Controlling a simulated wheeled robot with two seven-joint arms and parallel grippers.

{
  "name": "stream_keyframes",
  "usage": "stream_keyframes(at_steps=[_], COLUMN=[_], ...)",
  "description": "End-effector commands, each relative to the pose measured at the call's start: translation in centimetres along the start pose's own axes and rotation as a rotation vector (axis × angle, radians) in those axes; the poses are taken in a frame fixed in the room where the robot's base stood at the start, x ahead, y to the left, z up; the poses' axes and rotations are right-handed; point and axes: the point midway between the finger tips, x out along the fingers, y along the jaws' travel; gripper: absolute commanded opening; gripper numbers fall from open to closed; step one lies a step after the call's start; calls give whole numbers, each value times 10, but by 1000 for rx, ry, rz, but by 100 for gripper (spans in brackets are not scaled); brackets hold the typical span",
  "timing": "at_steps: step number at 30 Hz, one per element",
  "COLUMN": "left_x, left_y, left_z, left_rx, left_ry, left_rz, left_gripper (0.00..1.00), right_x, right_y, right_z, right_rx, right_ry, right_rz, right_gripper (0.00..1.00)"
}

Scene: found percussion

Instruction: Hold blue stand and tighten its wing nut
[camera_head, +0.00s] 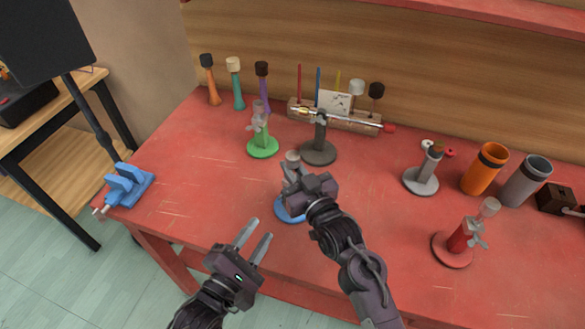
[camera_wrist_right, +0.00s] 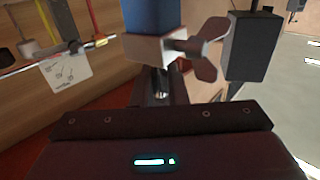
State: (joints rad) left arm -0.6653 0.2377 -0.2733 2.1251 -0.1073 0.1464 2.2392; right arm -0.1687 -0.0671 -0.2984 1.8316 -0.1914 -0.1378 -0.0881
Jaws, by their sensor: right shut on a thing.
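The blue stand has a round blue base (camera_head: 284,211) that shows on the red table below my right gripper. Its post is mostly hidden behind that gripper in the head view. In the right wrist view the blue post (camera_wrist_right: 152,15), a pale collar and a wing nut (camera_wrist_right: 207,46) show close in front of the gripper. The wing nut sticks out to the right of the collar. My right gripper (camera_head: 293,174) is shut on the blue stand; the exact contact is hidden. My left gripper (camera_head: 261,229) is open and empty, lower left of the stand at the table's front edge.
A green stand (camera_head: 263,147), a dark stand (camera_head: 318,152) with a metal rod across it, a grey stand (camera_head: 421,181) and a red stand (camera_head: 453,249) surround the middle. Orange (camera_head: 483,170) and grey cups stand right. A blue clamp (camera_head: 130,186) sits left. The table's left front is clear.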

Motion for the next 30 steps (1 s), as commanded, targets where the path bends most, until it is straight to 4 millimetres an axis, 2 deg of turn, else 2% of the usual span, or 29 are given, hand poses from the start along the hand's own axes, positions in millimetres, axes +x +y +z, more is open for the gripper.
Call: stream_keyframes(at_steps=[5,8,30], left_x=[0,-1,-10], left_y=[0,0,1], left_z=[0,0,-1], left_rx=[85,235,2002], left_ry=[-2,-5,-26], left_rz=[-1,-2,10], left_gripper=[28,28,28], right_x=[0,0,0], right_y=[0,0,0], right_z=[0,0,0], right_rx=[0,0,0], right_ry=[1,1,1], right_rz=[0,0,0], right_gripper=[0,0,0])
